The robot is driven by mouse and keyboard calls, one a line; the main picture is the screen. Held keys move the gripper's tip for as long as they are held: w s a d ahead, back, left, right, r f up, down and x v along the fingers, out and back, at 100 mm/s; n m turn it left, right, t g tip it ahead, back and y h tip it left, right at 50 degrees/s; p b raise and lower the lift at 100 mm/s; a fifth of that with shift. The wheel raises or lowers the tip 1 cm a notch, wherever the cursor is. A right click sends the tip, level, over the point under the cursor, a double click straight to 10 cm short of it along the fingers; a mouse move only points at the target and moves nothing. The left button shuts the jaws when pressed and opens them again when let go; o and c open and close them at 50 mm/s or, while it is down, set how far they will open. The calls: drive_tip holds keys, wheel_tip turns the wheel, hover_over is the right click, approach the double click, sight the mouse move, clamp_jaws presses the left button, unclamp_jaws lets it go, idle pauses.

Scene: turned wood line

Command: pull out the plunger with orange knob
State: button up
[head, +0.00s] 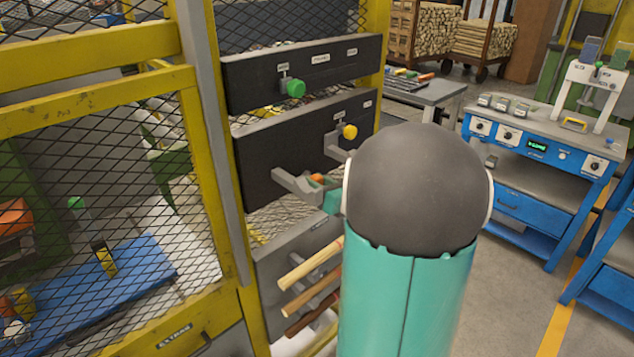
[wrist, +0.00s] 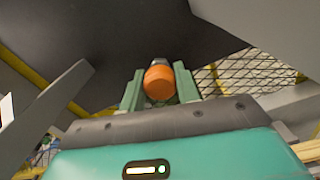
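The orange knob (wrist: 158,84) sits between the two green fingers of my gripper (wrist: 160,80) in the wrist view. The fingers lie close against both its sides, with no clear gap, and look shut on it. In the head view a small part of the orange knob (head: 317,178) shows at the dark panel (head: 258,160), beside my gripper (head: 326,192). My arm hides most of the gripper there. The plunger's shaft is hidden, so how far it stands out cannot be told.
Grey brackets (head: 297,184) jut from the panel beside the knob. A yellow knob (head: 349,132) is up and to the right, a green knob (head: 292,88) above. Wooden handles (head: 310,264) stick out below. A yellow mesh guard (head: 110,190) stands left; open floor lies right.

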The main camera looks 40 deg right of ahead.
clamp_jaws()
drive_tip(key=shift+s+f, duration=0.1)
drive_tip(key=shift+s, duration=1.6)
drive_tip(key=o, duration=0.6)
unclamp_jaws()
drive_tip(key=o, duration=0.3)
drive_tip(key=shift+s, duration=0.2)
drive_tip(key=shift+o, duration=0.2)
drive_tip(key=s, duration=1.3)
drive_tip(key=shift+s+d, duration=0.2)
